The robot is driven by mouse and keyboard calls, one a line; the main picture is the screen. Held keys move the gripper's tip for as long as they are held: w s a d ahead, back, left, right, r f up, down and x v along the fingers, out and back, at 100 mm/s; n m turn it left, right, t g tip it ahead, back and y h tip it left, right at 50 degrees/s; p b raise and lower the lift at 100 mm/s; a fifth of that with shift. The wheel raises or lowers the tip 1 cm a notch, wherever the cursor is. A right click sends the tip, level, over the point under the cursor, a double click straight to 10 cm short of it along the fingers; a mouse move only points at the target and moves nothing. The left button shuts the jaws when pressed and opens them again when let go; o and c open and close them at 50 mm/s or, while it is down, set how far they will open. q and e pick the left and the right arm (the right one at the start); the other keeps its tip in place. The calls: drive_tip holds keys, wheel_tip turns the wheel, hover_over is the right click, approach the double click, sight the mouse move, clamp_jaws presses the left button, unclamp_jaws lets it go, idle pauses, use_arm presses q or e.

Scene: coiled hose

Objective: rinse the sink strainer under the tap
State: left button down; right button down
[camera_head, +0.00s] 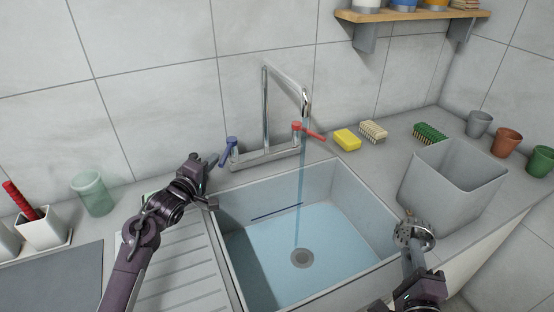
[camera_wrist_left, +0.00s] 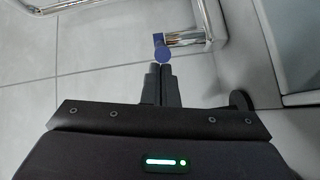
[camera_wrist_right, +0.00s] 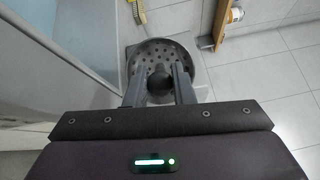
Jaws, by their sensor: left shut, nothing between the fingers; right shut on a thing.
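The sink strainer (camera_head: 416,233) is a metal cup with holes; it also shows in the right wrist view (camera_wrist_right: 190,62). My right gripper (camera_head: 413,258) is shut on its dark knob (camera_wrist_right: 159,78), holding it by the sink's right rim, outside the stream. The chrome tap (camera_head: 266,105) stands behind the sink (camera_head: 229,258). A thin stream of water (camera_head: 300,190) falls from its spout towards the drain (camera_head: 302,258). The tap has a red handle (camera_head: 312,132) and a blue handle (camera_head: 231,144). My left gripper (camera_head: 214,160) is shut and empty, its tips close to the blue handle (camera_wrist_left: 160,48); contact is unclear.
A grey open bin (camera_head: 440,192) stands on the right counter behind the strainer. A yellow sponge (camera_head: 347,139) and brushes (camera_head: 373,131) lie behind the sink. Several cups stand at the far right. A green tumbler (camera_head: 92,193) stands left.

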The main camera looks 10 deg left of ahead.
idle(0.3)
drive_tip(key=shift+r+p, duration=0.55)
use_arm(q)
drive_tip(key=shift+d+r+n+y+p, duration=0.2)
drive_tip(key=shift+d+n+y+p, duration=0.45)
drive_tip(key=shift+d+y, duration=0.35)
use_arm(e)
drive_tip(key=shift+r, duration=0.6)
use_arm(q)
drive_tip(key=shift+s+d+f, duration=0.1)
drive_tip(key=shift+d+f, duration=0.05)
drive_tip(key=shift+d, duration=0.05)
use_arm(e)
drive_tip(key=shift+f, duration=0.15)
use_arm(q)
drive_tip(key=shift+a, duration=0.15)
use_arm(e)
drive_tip(key=shift+a, duration=0.1)
